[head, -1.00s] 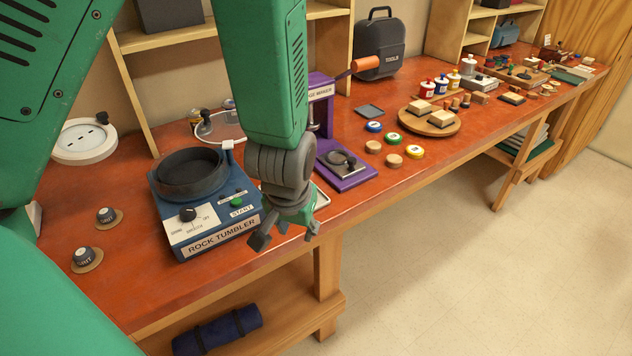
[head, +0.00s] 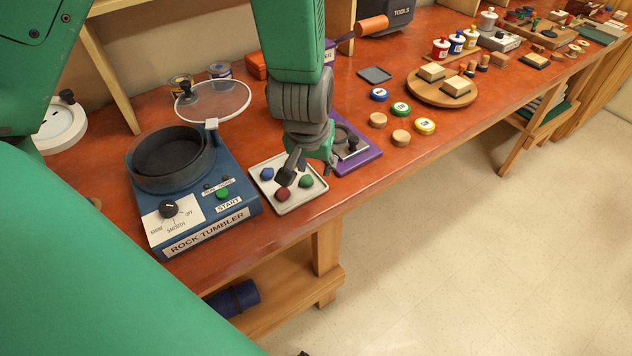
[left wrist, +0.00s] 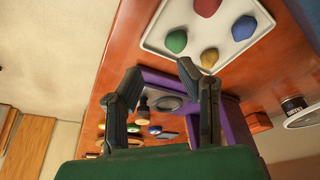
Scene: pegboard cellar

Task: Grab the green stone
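The green stone (head: 306,181) lies at the front right of a white square tray (head: 288,208) on the workbench. A red stone (head: 283,194) and a blue stone (head: 267,174) share the tray. My left gripper (head: 309,165) hangs over the tray's right side, close to the green stone and partly covering the tray. In the left wrist view the green stone (left wrist: 176,41) sits beyond the fingertips, with a yellow stone (left wrist: 209,58) beside it. The left gripper's fingers (left wrist: 161,76) are spread, with nothing between them. My right gripper is not in view.
A blue rock tumbler (head: 200,225) stands just left of the tray. A purple press base (head: 362,158) is close on the right, behind the gripper. Paint pots and wooden discs (head: 401,137) lie further right. The bench's front edge is just below the tray.

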